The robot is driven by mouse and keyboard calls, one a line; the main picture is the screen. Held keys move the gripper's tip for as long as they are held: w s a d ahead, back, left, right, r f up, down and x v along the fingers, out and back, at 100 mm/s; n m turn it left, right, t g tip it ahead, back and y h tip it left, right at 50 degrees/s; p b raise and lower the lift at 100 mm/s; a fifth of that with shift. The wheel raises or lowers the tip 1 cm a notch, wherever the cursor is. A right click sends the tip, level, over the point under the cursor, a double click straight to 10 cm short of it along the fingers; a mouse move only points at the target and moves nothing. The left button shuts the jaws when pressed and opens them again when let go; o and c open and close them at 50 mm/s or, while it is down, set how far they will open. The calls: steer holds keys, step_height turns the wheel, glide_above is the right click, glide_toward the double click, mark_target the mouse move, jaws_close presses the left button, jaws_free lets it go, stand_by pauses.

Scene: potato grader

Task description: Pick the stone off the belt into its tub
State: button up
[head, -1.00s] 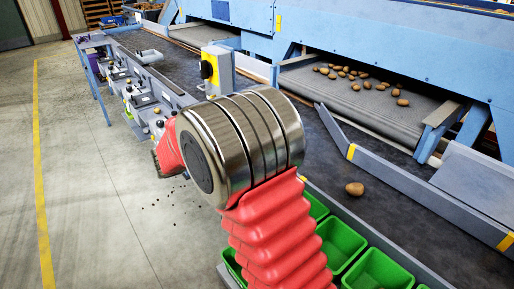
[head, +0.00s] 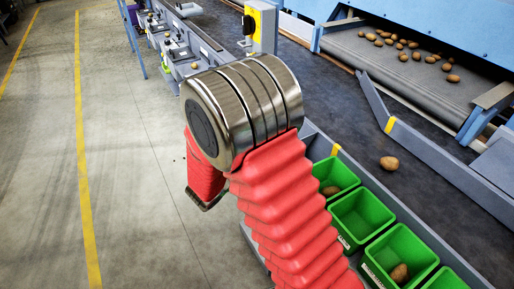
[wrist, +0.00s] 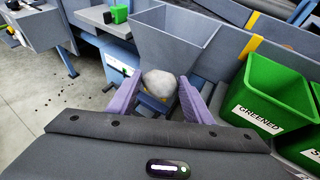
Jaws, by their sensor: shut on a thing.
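A pale grey, rounded stone (wrist: 158,84) is held between the two purple fingers of my gripper (wrist: 159,88) in the wrist view. A grey open-topped container with sloping walls (wrist: 176,42) stands just beyond the stone. No label shows on it, and I cannot tell how far it is below or behind the stone. The dark belt (head: 350,110) runs along the right in the head view, with a potato (head: 389,163) on it. In the head view my own arm hides the stone and the fingers.
Green tubs (head: 358,218) stand in a row beside the belt; some hold a potato. One reads GREENED (wrist: 250,118), right of my gripper. A yellow switch box (head: 262,28) stands by the belt. More potatoes lie on the upper conveyor (head: 385,62). The concrete floor at left is clear.

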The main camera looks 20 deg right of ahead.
steer(key=s+d+f, duration=0.2)
steer(key=d+f, duration=0.2)
steer(key=shift+f+m+g, duration=0.15)
steer(key=shift+m+g, duration=0.15)
steer(key=shift+s, duration=0.2)
